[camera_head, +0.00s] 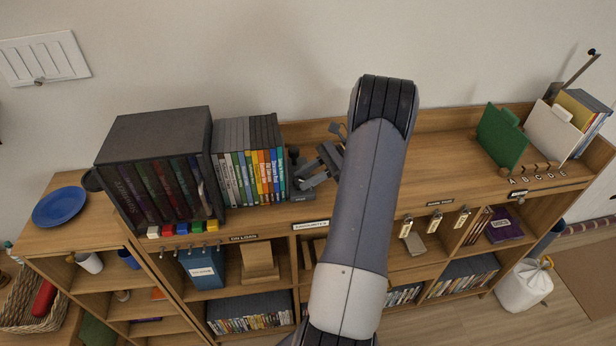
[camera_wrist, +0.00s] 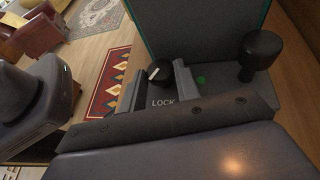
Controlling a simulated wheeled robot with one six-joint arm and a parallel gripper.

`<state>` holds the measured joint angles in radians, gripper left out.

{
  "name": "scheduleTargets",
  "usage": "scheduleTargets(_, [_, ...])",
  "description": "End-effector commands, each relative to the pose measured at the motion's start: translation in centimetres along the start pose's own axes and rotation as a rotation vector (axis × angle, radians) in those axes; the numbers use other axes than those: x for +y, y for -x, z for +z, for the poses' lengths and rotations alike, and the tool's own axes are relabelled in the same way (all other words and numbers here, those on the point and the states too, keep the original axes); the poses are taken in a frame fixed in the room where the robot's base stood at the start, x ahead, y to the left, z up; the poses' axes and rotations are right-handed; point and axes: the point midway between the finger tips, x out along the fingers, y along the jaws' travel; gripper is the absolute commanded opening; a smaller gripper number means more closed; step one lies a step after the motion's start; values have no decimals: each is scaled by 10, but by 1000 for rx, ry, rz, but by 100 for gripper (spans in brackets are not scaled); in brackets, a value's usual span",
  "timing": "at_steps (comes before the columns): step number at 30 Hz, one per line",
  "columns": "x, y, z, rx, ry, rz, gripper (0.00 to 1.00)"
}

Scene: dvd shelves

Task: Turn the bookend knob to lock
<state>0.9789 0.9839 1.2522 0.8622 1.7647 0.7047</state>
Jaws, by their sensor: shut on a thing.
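The bookend (camera_head: 290,172) is a dark grey piece at the right end of the DVD row. My gripper (camera_head: 308,174) reaches it from the right. In the wrist view my gripper (camera_wrist: 157,90) has one finger on each side of a small round black knob (camera_wrist: 159,71) and is shut on it. The knob's white pointer mark shows on its left part. The word LOCK (camera_wrist: 163,103) is printed on the base just below the knob, and a green dot (camera_wrist: 200,79) lies to its right. The knob is hidden in the head view.
A taller black post with a rounded top (camera_wrist: 262,50) stands on the base to the right. The DVD row (camera_head: 249,165) and a large dark case (camera_head: 158,165) are left of the bookend. The shelf top (camera_head: 440,160) is clear to the right, up to a green divider (camera_head: 502,137).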

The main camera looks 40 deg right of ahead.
Motion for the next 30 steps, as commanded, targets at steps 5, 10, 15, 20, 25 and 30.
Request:
scheduleTargets(5, [-5, 0, 2, -1, 62, 150, 8])
scheduleTargets(10, [-7, 0, 5, -1, 109, 265, 8])
scheduleTargets(15, [-9, 0, 5, -1, 142, 344, 8])
scheduleTargets(20, [-10, -2, 4, 0, 164, 393, 8])
scheduleTargets(25, [-10, -3, 3, 2, 177, 420, 8])
scheduleTargets(30, [-10, -3, 2, 2, 181, 428, 8])
